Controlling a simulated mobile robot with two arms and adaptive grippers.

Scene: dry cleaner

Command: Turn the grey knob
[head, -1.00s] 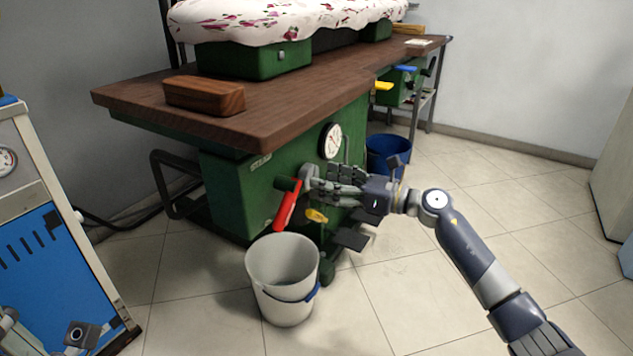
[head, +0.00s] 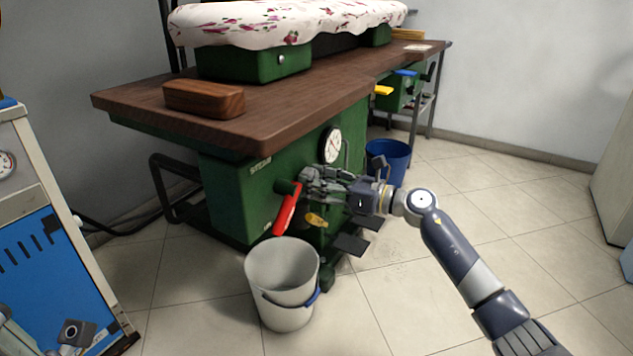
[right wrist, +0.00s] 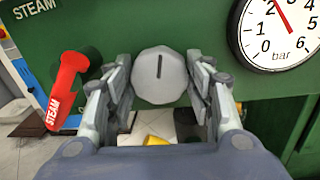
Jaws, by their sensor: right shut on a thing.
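The grey knob (right wrist: 160,75) is a faceted disc with a dark line on its face, on the green front of the machine. The line stands almost upright in the right wrist view. My right gripper (right wrist: 160,90) has a finger on each side of the knob and is shut on it. In the head view the right gripper (head: 308,181) reaches the panel from the right and mostly hides the knob.
A red steam lever (right wrist: 67,88) sits just left of the knob, and a pressure gauge (right wrist: 278,30) is at its upper right. A yellow handle (head: 316,220) is below. A white bucket (head: 283,285) stands under the panel, and a blue bin (head: 392,158) stands behind.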

